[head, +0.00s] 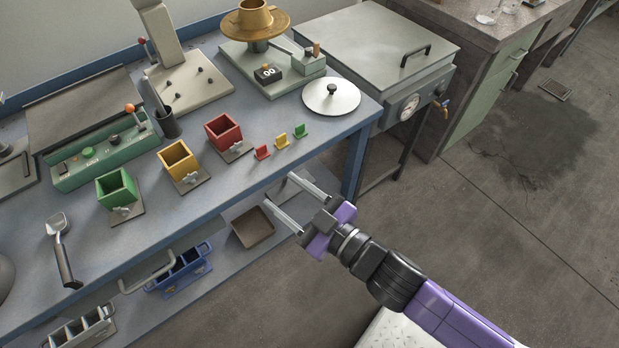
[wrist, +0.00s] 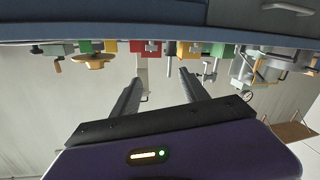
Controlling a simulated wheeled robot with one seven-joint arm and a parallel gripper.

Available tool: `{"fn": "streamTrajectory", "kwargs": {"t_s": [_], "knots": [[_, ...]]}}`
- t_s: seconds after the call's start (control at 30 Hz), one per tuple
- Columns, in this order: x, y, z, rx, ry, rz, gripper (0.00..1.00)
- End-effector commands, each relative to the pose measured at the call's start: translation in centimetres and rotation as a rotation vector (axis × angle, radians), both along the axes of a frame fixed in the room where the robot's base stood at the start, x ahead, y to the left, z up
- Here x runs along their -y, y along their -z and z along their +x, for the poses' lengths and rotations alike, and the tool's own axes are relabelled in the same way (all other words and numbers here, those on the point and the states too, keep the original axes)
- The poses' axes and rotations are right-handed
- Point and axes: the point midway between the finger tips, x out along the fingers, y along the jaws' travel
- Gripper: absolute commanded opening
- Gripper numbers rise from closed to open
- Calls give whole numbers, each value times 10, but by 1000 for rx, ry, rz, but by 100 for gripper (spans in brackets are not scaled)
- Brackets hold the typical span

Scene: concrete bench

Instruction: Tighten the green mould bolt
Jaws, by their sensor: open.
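The green mould (head: 117,188) is an open-topped square box on a small grey plate on the blue bench, left of the yellow and red moulds. Its bolt (head: 122,211) is a small grey metal piece at the mould's front foot; its thread and seating are too small to tell. My gripper (head: 279,188) is open and empty, off the bench's front edge, well to the right of the green mould. In the wrist view, which looks upside down, the open fingers (wrist: 163,79) have nothing between them, and the green mould (wrist: 223,50) shows to their right.
The yellow mould (head: 178,161) and red mould (head: 223,132) stand beside the green one. Small coloured tags (head: 281,141) are right of them. A scoop (head: 61,250) lies to the left. A green control box (head: 100,153) stands behind. The lower shelf holds a brown tray (head: 252,228).

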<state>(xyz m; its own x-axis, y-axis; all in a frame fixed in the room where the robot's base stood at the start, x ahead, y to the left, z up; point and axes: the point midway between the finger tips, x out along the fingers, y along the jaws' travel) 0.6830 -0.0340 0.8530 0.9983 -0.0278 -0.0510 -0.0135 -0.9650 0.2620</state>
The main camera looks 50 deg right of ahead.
Motion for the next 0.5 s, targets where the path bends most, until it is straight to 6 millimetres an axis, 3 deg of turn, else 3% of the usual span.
{"fn": "streamTrajectory", "kwargs": {"t_s": [0.47,0.5], "knots": [[-3,-3,-7,1,-11,4,53],[-3,-3,-7,1,-11,4,45]]}}
